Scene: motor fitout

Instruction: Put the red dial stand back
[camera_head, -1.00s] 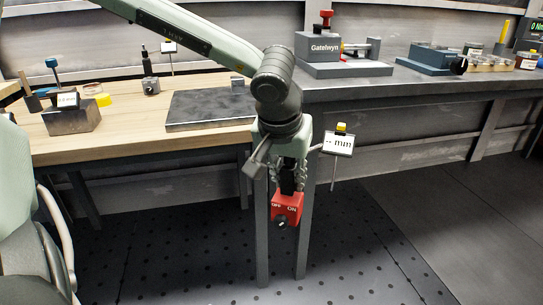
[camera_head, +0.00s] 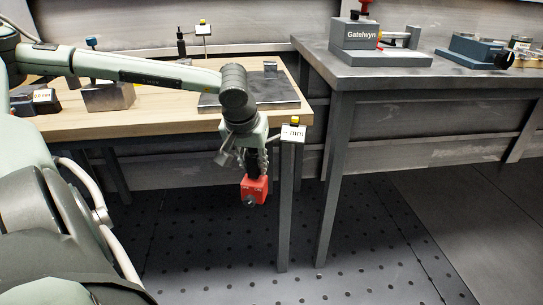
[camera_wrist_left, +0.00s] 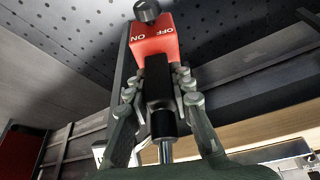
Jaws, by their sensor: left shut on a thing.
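My left gripper (camera_head: 256,160) hangs down and is shut on the red dial stand (camera_head: 254,190). The stand has a red base with OFF/ON marks and a dark knob, and a display with a yellow top (camera_head: 293,132) sticks out to the right. In the left wrist view the fingers of the left gripper (camera_wrist_left: 157,92) close around the stand's dark post, with the red base (camera_wrist_left: 152,40) beyond them. The stand is in the air in front of the wooden bench (camera_head: 150,118), near its right corner. My right gripper is not in view.
A dark flat plate (camera_head: 278,96) with a small block lies on the bench's right part. Grey blocks (camera_head: 108,98) stand at left, another dial stand (camera_head: 182,46) at the back. A grey bench (camera_head: 400,78) at right carries a Gatelwyn device (camera_head: 355,35). A gap separates the benches.

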